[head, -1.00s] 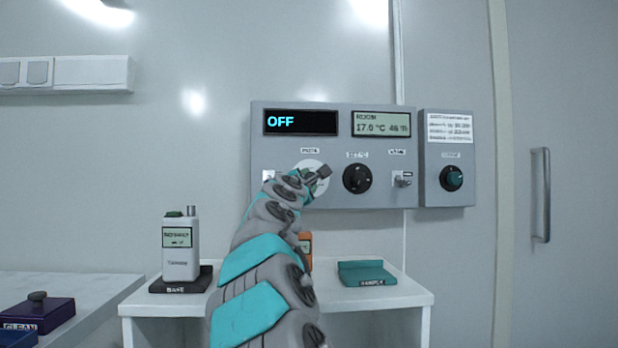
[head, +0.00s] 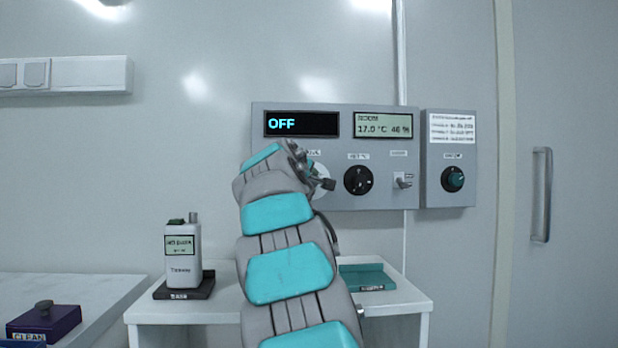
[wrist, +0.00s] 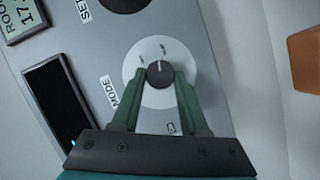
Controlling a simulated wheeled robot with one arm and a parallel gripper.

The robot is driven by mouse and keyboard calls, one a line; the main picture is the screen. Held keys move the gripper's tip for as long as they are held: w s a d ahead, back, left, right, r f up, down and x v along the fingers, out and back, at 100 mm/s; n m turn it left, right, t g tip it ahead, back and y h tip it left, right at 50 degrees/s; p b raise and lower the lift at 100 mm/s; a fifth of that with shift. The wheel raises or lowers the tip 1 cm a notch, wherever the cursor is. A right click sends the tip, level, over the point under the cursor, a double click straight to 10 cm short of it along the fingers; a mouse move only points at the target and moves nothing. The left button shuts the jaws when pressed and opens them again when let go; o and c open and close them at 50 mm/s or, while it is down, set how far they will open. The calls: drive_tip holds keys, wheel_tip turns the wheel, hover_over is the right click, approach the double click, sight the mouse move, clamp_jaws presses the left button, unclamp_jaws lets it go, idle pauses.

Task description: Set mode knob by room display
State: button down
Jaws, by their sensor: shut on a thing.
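The grey control panel (head: 270,190) is on the wall. Its mode display (head: 301,123) reads OFF, and its room display (head: 382,125) reads 17.0 °C and about 46 %. In the wrist view the dark mode knob (wrist: 160,75) sits on a white round dial (wrist: 150,95) beside a MODE label. My gripper (wrist: 159,80) is shut on the knob, one green finger on each side. In the head view my arm hides the knob and much of the dial; part of the white dial (head: 319,170) shows.
To the right are a black set knob (head: 358,181), a small switch (head: 403,181) and a side box with a teal knob (head: 453,179). Below, a white handheld meter (head: 183,252) stands on a dark base, and a teal tray (head: 366,277) lies on the shelf. A door handle (head: 541,195) is far right.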

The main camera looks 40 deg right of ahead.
drive_tip(key=shift+d+m+y+p, duration=0.1)
drive_tip(key=shift+m+y+p, duration=0.3)
drive_tip(key=shift+m+y, duration=0.5)
drive_tip(key=shift+m, duration=0.4)
drive_tip(key=shift+c, duration=2.1)
unclamp_jaws()
drive_tip(key=shift+r, duration=0.1)
drive_tip(key=shift+s, duration=0.1)
drive_tip(key=b+v, duration=0.1)
drive_tip(key=v, duration=0.6)
drive_tip(key=shift+s+a, duration=0.2)
drive_tip(key=shift+a, duration=0.1)
